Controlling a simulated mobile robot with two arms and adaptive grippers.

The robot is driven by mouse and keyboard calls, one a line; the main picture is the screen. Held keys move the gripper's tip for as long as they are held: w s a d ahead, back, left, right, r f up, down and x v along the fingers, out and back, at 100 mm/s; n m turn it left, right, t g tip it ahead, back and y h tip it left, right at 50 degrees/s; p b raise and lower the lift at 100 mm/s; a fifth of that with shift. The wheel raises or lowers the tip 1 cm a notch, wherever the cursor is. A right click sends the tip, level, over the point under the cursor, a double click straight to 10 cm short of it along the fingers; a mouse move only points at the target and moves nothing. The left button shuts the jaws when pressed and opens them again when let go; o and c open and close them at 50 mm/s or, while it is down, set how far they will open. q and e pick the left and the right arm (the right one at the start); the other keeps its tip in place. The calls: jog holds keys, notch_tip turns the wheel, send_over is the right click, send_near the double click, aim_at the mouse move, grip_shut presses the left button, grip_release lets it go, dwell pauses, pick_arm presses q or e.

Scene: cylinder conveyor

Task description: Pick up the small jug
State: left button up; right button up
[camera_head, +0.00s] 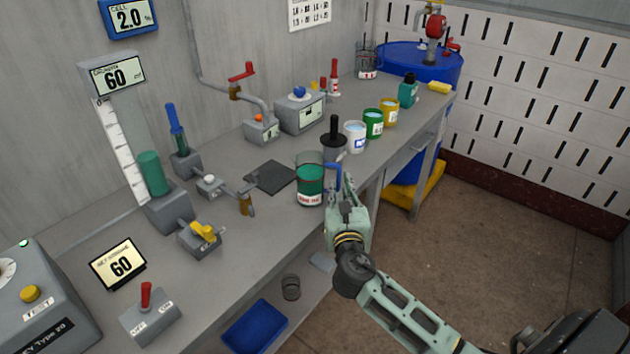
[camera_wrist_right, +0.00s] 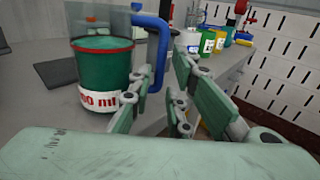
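A clear jug (camera_head: 310,183) with green liquid, a red band, a white label with red print ending in "00 ml" and a blue handle (camera_head: 333,172) stands upright on the grey bench near its front edge. The jug also shows at the left of the right wrist view (camera_wrist_right: 103,76), with its handle (camera_wrist_right: 157,50) toward my fingers. My right gripper (camera_head: 343,187) is open and empty at the handle. In the wrist view the handle lies near the left fingertip; I cannot tell whether they touch. My left gripper is not in view.
A black-handled item (camera_head: 334,135) stands close behind the jug, then white (camera_head: 355,137), green (camera_head: 373,124) and yellow (camera_head: 390,112) cans. A dark mat (camera_head: 271,178) lies left of the jug. Another clear jug (camera_head: 367,60) stands far back. A blue tray (camera_head: 254,327) is below.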

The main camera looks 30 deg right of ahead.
jog(key=shift+w+d+f, duration=0.15)
jog(key=shift+w+d, duration=0.15)
jog(key=shift+w, duration=0.35)
jog(key=shift+c, duration=0.5)
grip_shut()
